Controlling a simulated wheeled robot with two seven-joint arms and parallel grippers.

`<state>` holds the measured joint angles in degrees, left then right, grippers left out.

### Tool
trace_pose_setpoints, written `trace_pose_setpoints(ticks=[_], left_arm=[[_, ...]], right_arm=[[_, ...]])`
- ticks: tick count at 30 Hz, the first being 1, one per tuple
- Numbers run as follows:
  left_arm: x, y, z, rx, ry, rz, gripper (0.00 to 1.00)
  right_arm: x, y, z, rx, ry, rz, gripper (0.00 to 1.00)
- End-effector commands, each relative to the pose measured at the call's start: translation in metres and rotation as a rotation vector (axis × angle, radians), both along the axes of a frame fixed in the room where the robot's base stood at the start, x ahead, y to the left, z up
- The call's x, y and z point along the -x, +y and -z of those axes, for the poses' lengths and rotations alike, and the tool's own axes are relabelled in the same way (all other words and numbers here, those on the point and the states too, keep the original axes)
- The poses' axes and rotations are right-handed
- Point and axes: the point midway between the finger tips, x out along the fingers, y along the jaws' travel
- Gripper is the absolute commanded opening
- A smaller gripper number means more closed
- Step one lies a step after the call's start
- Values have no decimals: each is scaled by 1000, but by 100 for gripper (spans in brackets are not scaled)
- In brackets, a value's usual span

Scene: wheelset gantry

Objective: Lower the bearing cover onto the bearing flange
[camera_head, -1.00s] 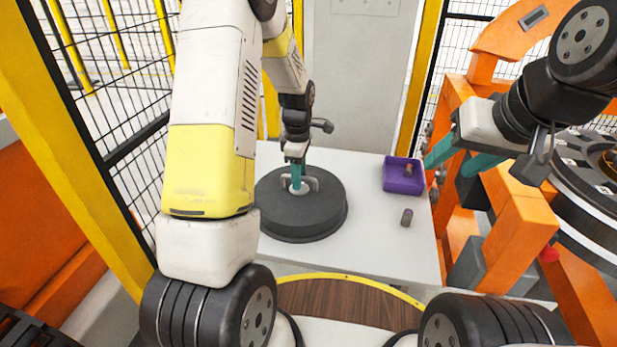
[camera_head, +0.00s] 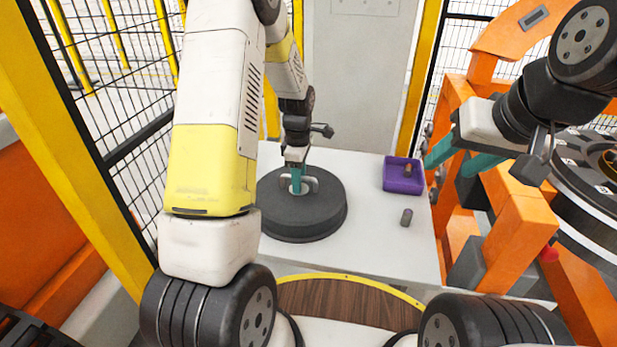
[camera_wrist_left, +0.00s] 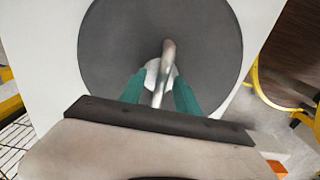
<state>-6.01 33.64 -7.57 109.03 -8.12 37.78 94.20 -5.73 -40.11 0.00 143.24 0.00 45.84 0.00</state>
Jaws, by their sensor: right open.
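The bearing cover, a dark grey disc (camera_head: 300,222) with a pale bar handle (camera_head: 312,184), lies flat on the white table. My left gripper (camera_head: 297,187) is pointing down at the handle. In the left wrist view its teal fingers (camera_wrist_left: 161,92) stand apart on either side of the handle bar (camera_wrist_left: 166,62), with gaps showing; the fingertips' depth is hard to judge. My right gripper (camera_head: 462,158) is open and empty beside the orange frame. A dark round part (camera_head: 585,200) with a ring of bolts at the right edge may hold the bearing flange; it is partly cut off.
A purple bin (camera_head: 403,188) holding a small part stands on the white table (camera_head: 375,245). A grey cylindrical pin (camera_head: 406,217) stands in front of it. The orange gantry (camera_head: 515,235) rises at the right. Yellow-posted mesh fencing (camera_head: 125,115) is at the left.

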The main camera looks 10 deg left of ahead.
Motion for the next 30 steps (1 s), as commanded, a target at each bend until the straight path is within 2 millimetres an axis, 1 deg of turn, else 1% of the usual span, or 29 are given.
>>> trace_pose_setpoints(ticks=[2, 3, 5, 6, 9, 30], left_arm=[[0, 0, 0, 0, 0, 0, 39], [0, 0, 0, 0, 0, 0, 37], [0, 0, 0, 0, 0, 0, 25], [0, 0, 0, 0, 0, 0, 17], [0, 0, 0, 0, 0, 0, 0], [0, 0, 0, 0, 0, 0, 0]], right_arm=[[0, 0, 0, 0, 0, 0, 50], [0, 0, 0, 0, 0, 0, 50], [0, 0, 0, 0, 0, 0, 50], [0, 0, 0, 0, 0, 0, 50], [0, 0, 0, 0, 0, 0, 50], [0, 0, 0, 0, 0, 0, 50]])
